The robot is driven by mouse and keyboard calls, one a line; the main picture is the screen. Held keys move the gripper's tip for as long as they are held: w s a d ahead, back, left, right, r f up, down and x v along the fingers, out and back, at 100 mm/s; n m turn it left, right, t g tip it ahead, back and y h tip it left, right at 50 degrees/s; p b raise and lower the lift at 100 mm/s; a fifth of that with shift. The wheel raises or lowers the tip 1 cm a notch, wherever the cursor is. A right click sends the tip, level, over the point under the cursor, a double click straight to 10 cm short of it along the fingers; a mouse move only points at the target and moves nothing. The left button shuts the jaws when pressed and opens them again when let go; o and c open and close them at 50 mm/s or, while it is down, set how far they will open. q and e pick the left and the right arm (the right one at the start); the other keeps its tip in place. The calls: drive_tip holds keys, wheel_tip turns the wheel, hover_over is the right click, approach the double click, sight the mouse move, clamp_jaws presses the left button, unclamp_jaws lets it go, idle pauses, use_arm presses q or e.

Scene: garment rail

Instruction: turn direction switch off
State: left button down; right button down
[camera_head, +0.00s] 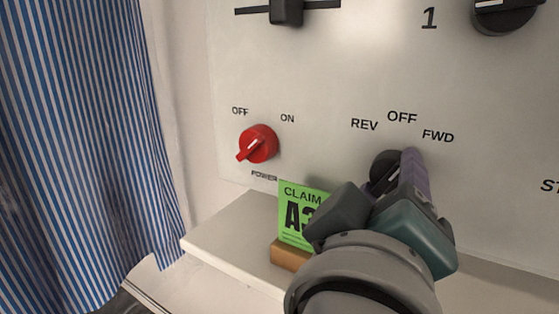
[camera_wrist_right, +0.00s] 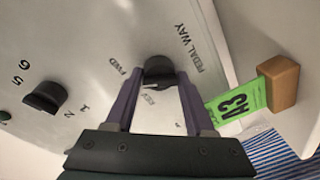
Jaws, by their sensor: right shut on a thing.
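The direction switch (camera_head: 384,163) is a black round knob on the pale panel, below the labels REV, OFF and FWD. It also shows in the right wrist view (camera_wrist_right: 158,69). My right gripper (camera_head: 396,174) is at this knob, shut on it, with its purple fingers on either side. The gripper partly covers the knob in the head view, and I cannot tell clearly which label its pointer faces. My left gripper is not in view.
A red power knob (camera_head: 258,143) sits left on the panel, pointing down-left. A green claim card (camera_head: 297,205) in a wooden block (camera_head: 288,255) stands on the ledge close to my right gripper. A numbered black dial (camera_wrist_right: 45,97) and a striped curtain (camera_head: 75,130) also show.

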drive_tip(key=n+p, duration=0.2)
drive_tip(key=shift+r+n, duration=0.4)
drive_tip(key=shift+f+n+g+p, duration=0.1)
drive_tip(key=shift+n+g+p, duration=0.3)
drive_tip(key=shift+n+p, duration=0.65)
drive_tip(key=shift+n, duration=0.25)
drive_tip(key=shift+c, duration=1.5)
unclamp_jaws()
drive_tip(key=shift+f, duration=0.1)
